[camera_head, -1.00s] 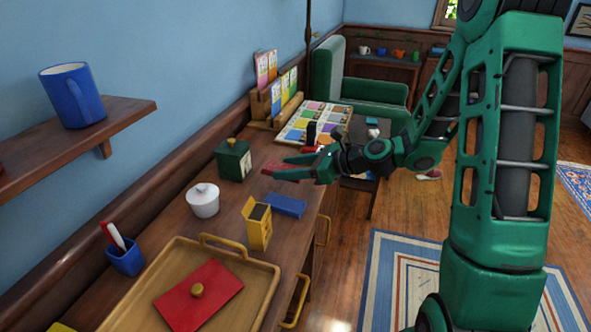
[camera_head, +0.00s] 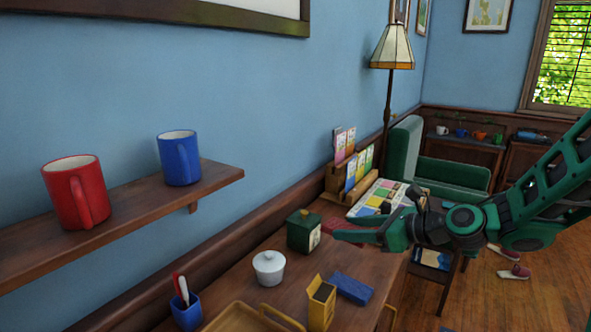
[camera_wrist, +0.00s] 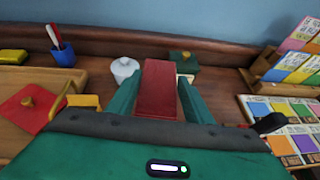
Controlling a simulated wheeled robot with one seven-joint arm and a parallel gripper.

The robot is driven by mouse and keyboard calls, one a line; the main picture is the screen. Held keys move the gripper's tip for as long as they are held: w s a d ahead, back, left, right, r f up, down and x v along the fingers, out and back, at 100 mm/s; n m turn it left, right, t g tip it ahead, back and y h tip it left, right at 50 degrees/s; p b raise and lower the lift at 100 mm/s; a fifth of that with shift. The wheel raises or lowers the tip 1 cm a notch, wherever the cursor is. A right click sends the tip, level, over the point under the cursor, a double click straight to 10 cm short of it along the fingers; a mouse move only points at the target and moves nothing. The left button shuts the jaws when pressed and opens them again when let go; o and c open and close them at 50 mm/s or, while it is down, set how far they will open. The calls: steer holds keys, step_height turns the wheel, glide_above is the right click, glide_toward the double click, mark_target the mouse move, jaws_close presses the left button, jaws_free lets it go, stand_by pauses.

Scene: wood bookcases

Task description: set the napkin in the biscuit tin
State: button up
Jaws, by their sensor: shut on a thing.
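My gripper (camera_head: 352,230) is shut on a flat red oblong piece, which I take for the napkin (camera_wrist: 158,88). In the wrist view it lies between the two green fingers; in the head view only part shows, near the fingertips (camera_head: 336,222). The gripper is above the desk, just right of a green box with a knob and pale label (camera_head: 302,232). The green box also shows beyond the fingers in the wrist view (camera_wrist: 184,58). I cannot tell for sure which container is the biscuit tin; the green box looks closed.
A white lidded pot (camera_head: 268,268), an open yellow box (camera_head: 321,302), a blue block (camera_head: 352,288) and a blue pen cup (camera_head: 187,314) stand on the desk. A tray (camera_head: 232,318) is at the front. A card rack (camera_head: 343,184) stands behind. A shelf (camera_head: 120,215) holds two mugs.

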mark_target(340, 260)
steer(key=w+d+f+m+t+h, duration=0.1)
steer(key=w+d+f+m+h, duration=0.1)
steer(key=d, duration=0.3)
steer(key=w+d+f+m+t+h, duration=0.2)
steer(key=w+d+f, duration=0.1)
steer(key=d+f, duration=0.1)
steer(key=w+d+f+m+t+h, duration=0.1)
steer(key=w+d+f+m+h, duration=0.1)
steer(key=d, duration=0.4)
steer(key=shift+w+f+m, duration=0.3)
steer(key=shift+w+f, duration=0.45)
steer(key=shift+w, duration=0.1)
steer(key=shift+w+a+r+t, duration=0.1)
steer(key=shift+w+a+t, duration=0.05)
steer(key=shift+t, duration=0.15)
steer(key=w+a+r+n+g+y, duration=0.25)
steer(key=a+r, duration=0.75)
steer(key=a, duration=0.5)
steer(key=shift+n+t+y, duration=0.25)
steer(key=shift+n+t, duration=0.1)
steer(key=f, duration=1.7)
steer(key=shift+d+f, duration=0.2)
steer(key=shift+f, duration=0.1)
steer(key=o, duration=1)
